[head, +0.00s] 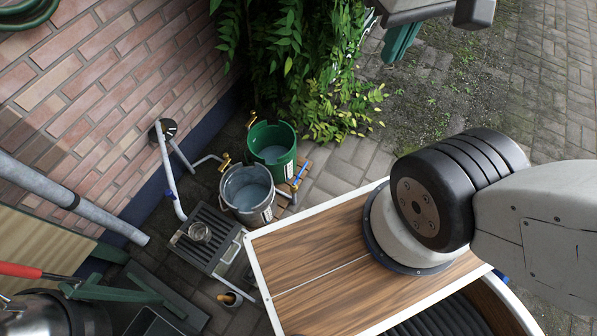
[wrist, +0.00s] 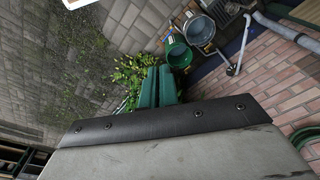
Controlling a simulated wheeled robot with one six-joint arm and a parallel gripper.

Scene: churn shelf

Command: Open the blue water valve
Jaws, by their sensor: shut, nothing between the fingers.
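A small blue valve handle (head: 298,177) shows in the head view on a copper-coloured pipe, just right of the buckets. It is too small to tell how far it is turned. My gripper (head: 392,56) is at the top of the head view, up and right of the valve and well apart from it. In the wrist view my gripper's two teal fingers (wrist: 158,87) are together with nothing between them. I cannot make out the blue handle clearly in the wrist view.
A green bucket (head: 272,140) and a grey metal bucket (head: 247,190) stand beside the valve, near brass taps (head: 225,161). A leafy plant (head: 310,70) hangs behind. A brick wall (head: 90,80) is at left. Open paving (head: 440,100) lies at right.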

